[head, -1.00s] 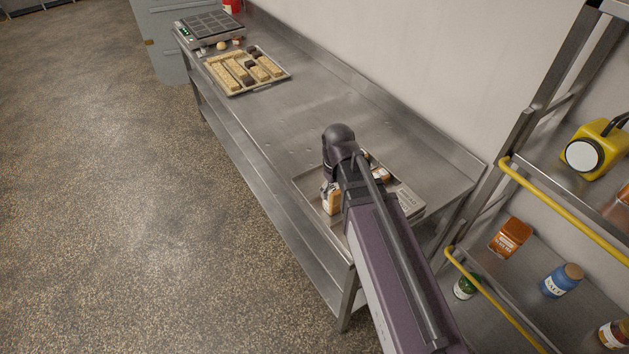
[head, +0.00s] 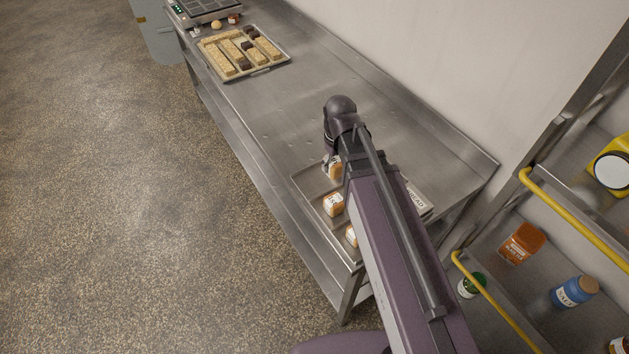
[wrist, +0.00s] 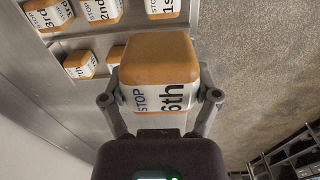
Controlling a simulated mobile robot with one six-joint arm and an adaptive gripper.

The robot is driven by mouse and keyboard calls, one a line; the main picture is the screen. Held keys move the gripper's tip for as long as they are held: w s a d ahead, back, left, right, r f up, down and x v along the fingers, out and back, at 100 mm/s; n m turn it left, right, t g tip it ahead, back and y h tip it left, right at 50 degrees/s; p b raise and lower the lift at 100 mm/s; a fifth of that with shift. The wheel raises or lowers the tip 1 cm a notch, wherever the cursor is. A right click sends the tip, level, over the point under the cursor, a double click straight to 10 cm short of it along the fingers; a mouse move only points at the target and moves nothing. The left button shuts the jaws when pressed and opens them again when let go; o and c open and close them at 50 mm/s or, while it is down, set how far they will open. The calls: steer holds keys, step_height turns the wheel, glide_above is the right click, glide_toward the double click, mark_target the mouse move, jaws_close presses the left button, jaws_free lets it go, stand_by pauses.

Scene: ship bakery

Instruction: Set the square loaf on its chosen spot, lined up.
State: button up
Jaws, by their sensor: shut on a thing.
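My gripper (wrist: 161,98) is shut on a square loaf (wrist: 158,62) with an orange-brown crust and a white band reading "STOP 6th". Its fingers press on two opposite sides. In the head view the held loaf (head: 335,170) shows beside my arm at the tray's far-left part; my arm hides most of the gripper. In the wrist view loaves marked 1st (wrist: 167,8), 2nd (wrist: 101,10) and 3rd (wrist: 48,14) stand in a row on the tray (wrist: 72,42). Two more loaves (wrist: 80,64) stand to the held loaf's left. I cannot tell whether the held loaf touches the tray.
The steel bench (head: 280,120) is clear between the loaf tray and a pan of bars (head: 243,54) at the far end. A wall and raised bench edge run along the right. A rack with a yellow rail (head: 575,220) stands at the right.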

steer(key=w+a+f+b, duration=0.6)
steer(key=w+f+b, duration=0.1)
steer(key=w, duration=0.1)
steer(key=shift+w+a, duration=0.25)
steer(key=shift+f, duration=0.2)
stand_by(0.3)
step_height(320, 180, down, 6)
steer(key=b, duration=0.6)
steer(key=shift+f, duration=0.1)
steer(key=shift+b, duration=0.35)
steer(key=shift+f+b, duration=1.8)
steer(key=shift+f, duration=0.05)
